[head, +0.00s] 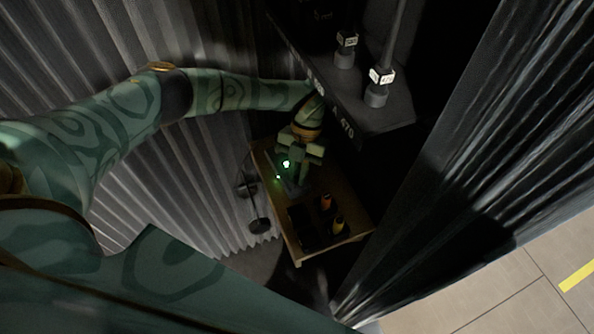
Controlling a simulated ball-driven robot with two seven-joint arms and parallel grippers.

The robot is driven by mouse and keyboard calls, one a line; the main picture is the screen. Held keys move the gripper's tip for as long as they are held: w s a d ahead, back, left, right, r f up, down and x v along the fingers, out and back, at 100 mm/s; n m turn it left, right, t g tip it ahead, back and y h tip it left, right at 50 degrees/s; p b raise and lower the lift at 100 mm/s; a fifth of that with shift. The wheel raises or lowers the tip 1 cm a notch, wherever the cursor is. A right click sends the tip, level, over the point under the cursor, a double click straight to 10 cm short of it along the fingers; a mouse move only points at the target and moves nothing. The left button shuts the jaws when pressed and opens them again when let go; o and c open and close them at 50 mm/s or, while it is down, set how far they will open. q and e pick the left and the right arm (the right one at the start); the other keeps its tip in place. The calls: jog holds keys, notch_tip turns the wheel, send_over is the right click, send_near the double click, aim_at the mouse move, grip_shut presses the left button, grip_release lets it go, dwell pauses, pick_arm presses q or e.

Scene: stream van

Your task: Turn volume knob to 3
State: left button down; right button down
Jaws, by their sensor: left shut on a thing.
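My left arm reaches in from the left, and its gripper (298,177) points down over a small wooden table. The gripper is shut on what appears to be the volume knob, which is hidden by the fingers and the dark. No scale or number of the knob can be read. My right gripper is not in view.
A dark shelf (385,121) with white-tagged microphones (380,78) stands behind. A dumbbell-like object (258,210) is left of the table. Curtains hang on both sides.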

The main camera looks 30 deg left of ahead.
pick_arm(q)
jog(key=shift+d+m+y, duration=0.1)
jog(key=shift+m+y, duration=0.8)
jog(key=shift+m, duration=1.4)
jog(key=shift+t, duration=0.3)
jog(key=c, duration=1.4)
grip_release()
